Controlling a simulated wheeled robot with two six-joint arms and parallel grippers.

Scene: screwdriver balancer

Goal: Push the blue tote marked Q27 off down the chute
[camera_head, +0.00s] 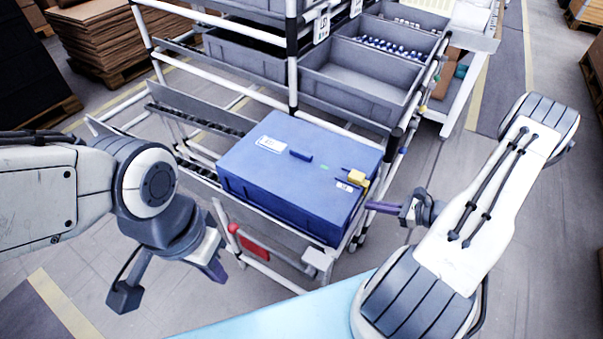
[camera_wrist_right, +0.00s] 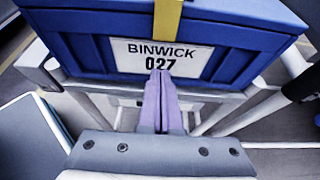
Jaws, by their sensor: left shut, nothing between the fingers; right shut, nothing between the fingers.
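The blue tote (camera_head: 285,180) sits lidded on the lower rail level of the rack. Its white label in the right wrist view (camera_wrist_right: 160,57) reads BINWICK and 027 or Q27. A yellow clasp (camera_head: 356,179) is on its right side. My right gripper (camera_head: 370,206) is shut, its purple fingertips just in front of the labelled face; I cannot tell whether they touch it. In the right wrist view the shut fingers (camera_wrist_right: 160,76) point at the label's lower edge. My left gripper (camera_head: 214,271) is shut and empty, hanging down to the left of the tote's front.
A roller track (camera_head: 200,117) runs behind the tote to the left. Grey bins (camera_head: 360,78) stand on the rack above. A red tag (camera_head: 254,248) hangs on the front rail. A pale blue surface (camera_head: 290,317) lies at the bottom. Cardboard stacks (camera_head: 103,40) stand at the back left.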

